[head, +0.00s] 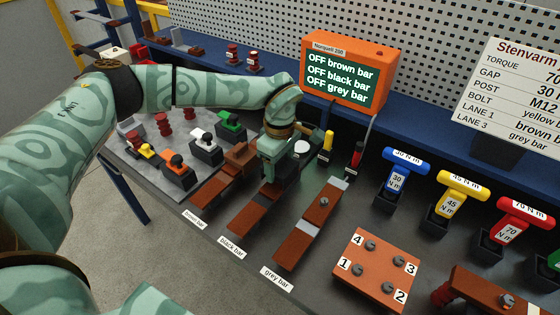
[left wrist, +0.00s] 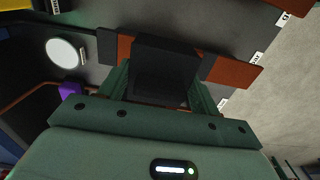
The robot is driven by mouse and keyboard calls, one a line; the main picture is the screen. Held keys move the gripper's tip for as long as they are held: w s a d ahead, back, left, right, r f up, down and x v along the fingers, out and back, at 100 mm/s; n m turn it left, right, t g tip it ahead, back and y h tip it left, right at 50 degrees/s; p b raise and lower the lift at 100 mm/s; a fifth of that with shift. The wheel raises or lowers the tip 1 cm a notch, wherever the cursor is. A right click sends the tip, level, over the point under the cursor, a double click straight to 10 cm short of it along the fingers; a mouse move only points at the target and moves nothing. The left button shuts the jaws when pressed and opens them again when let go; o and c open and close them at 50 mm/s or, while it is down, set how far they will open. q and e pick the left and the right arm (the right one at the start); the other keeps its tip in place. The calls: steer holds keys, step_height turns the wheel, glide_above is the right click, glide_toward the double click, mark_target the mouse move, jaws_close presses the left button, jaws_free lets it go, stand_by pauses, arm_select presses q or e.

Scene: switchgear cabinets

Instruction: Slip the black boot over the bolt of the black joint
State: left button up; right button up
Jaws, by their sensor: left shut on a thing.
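My left gripper (head: 271,178) is shut over the middle of the black bar (head: 250,214). In the left wrist view its fingers hold the black boot (left wrist: 165,68), a dark block between them. The black bar (left wrist: 232,73) runs behind the boot there, with copper showing on both sides. The boot and gripper hide the black joint and its bolt, so I cannot tell whether the boot touches the joint or sits over the bolt. In the head view the boot is mostly hidden by the gripper. My right gripper is not in view.
The brown bar (head: 213,190) lies to the left and the grey bar (head: 293,248) to the right, close by. A numbered copper plate (head: 375,268) and several torque tools (head: 398,180) stand at right. An orange display (head: 346,68) reads OFF for all three bars.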

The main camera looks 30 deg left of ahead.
arm_select(q)
steer(key=shift+f+b, duration=0.55)
steer(key=shift+f, duration=0.95)
steer(key=o, duration=1)
steer(key=shift+o, duration=0.2)
step_height(320, 180, up, 16)
steer(key=p, duration=0.2)
steer(key=shift+r, duration=0.15)
